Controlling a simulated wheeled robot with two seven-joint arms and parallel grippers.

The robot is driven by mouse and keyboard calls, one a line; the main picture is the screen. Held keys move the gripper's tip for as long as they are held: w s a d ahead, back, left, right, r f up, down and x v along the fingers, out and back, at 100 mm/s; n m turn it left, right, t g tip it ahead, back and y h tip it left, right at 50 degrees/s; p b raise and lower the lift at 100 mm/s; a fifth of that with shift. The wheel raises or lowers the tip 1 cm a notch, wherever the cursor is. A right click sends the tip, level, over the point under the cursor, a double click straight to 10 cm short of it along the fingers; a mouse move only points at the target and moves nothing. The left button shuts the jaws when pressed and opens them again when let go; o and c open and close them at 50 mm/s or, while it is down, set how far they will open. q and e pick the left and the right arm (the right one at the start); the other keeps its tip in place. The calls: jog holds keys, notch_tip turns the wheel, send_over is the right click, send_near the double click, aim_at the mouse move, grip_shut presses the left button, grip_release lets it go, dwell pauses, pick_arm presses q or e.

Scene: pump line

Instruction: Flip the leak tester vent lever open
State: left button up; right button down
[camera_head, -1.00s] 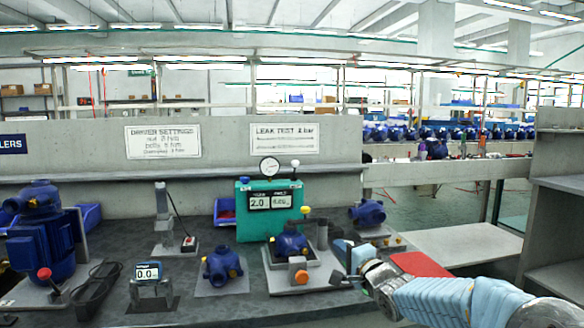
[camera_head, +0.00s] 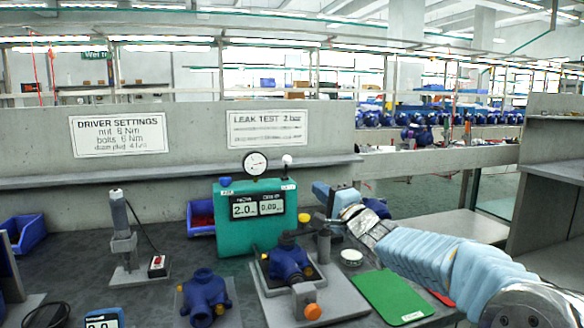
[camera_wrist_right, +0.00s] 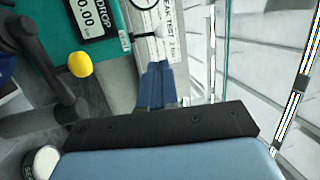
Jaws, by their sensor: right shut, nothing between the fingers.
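The leak tester (camera_head: 226,220) is a teal box with a round gauge on top and two displays reading 2.0 and 0.00; it also shows in the wrist view (camera_wrist_right: 100,50). Its vent lever (camera_head: 287,161), a thin stem with a white ball, stands upright at the top right corner. A yellow knob (camera_head: 304,217) is on its right side and shows in the wrist view (camera_wrist_right: 79,64). My right gripper (camera_head: 322,188) is shut and empty, to the right of the tester and below the lever ball, apart from it. Its blue fingers (camera_wrist_right: 155,84) show in the wrist view. My left gripper is out of view.
A blue pump (camera_head: 288,260) sits in a fixture in front of the tester, with a dark post (camera_head: 323,246) beside it. Another pump (camera_head: 204,293) stands at left. A green mat (camera_head: 392,297) lies under my right arm. A concrete wall (camera_head: 200,135) stands behind.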

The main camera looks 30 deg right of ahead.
aim_at(288, 162)
jog(key=p+x, duration=0.2)
jog(key=x, duration=1.2)
